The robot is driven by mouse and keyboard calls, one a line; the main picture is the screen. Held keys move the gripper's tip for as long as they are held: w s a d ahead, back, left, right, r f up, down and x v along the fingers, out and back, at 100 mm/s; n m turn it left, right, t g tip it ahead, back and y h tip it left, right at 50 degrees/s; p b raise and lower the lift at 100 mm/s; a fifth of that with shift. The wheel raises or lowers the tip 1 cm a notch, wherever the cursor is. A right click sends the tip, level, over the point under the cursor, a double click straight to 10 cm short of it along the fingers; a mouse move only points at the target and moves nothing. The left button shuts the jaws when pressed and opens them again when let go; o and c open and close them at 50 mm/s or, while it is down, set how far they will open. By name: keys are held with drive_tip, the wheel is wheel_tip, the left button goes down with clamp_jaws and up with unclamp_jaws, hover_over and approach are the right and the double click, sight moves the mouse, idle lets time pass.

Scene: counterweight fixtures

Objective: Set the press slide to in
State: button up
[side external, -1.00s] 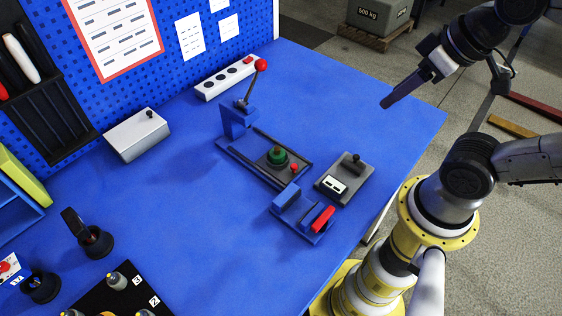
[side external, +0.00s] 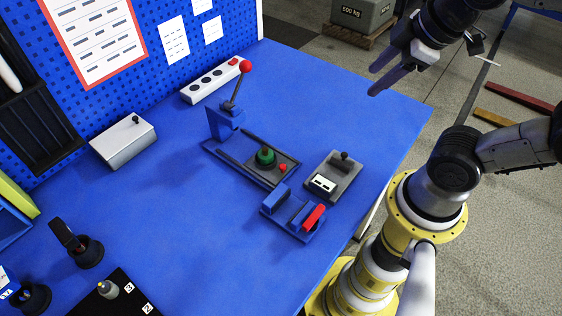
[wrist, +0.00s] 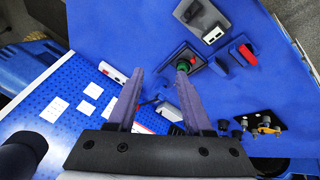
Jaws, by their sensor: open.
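The blue press (side external: 226,122) stands mid-table in the side view, its lever raised with a red ball knob (side external: 245,67). The press slide (side external: 289,165) is a dark plate carrying a green round piece (side external: 265,156) and a small red knob (side external: 283,167). It lies toward the front end of the rails, away from the press column. In the wrist view the green piece (wrist: 194,61) shows beside the right finger, which partly covers the press. My gripper (side external: 373,82) is open and empty, up above the table's right side, well apart from the press; it also shows in the wrist view (wrist: 160,73).
A grey box with a black knob (side external: 334,175) and a blue fixture with a red handle (side external: 313,217) sit near the slide. A power strip (side external: 215,80) and white box (side external: 123,140) stand toward the pegboard. The table's far right is clear.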

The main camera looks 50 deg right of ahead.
drive_tip(key=w+a+f+n+g, duration=0.1)
drive_tip(key=w+n, duration=0.3)
drive_tip(key=n, duration=0.3)
drive_tip(key=n+g+h, duration=0.1)
drive_tip(key=n+h, duration=0.1)
drive_tip(key=n, duration=0.9)
hover_over(283, 166)
drive_tip(key=s+d, duration=0.1)
drive_tip(key=s, duration=0.2)
wheel_tip(283, 166, down, 6)
drive_tip(key=s+a+f+n, duration=0.1)
drive_tip(key=a+f+n, duration=0.2)
drive_tip(key=a+f, duration=0.15)
drive_tip(key=shift+g, duration=0.3)
drive_tip(key=x, duration=1.3)
drive_tip(key=shift+a+f, duration=0.1)
drive_tip(key=shift+a, duration=0.1)
clamp_jaws()
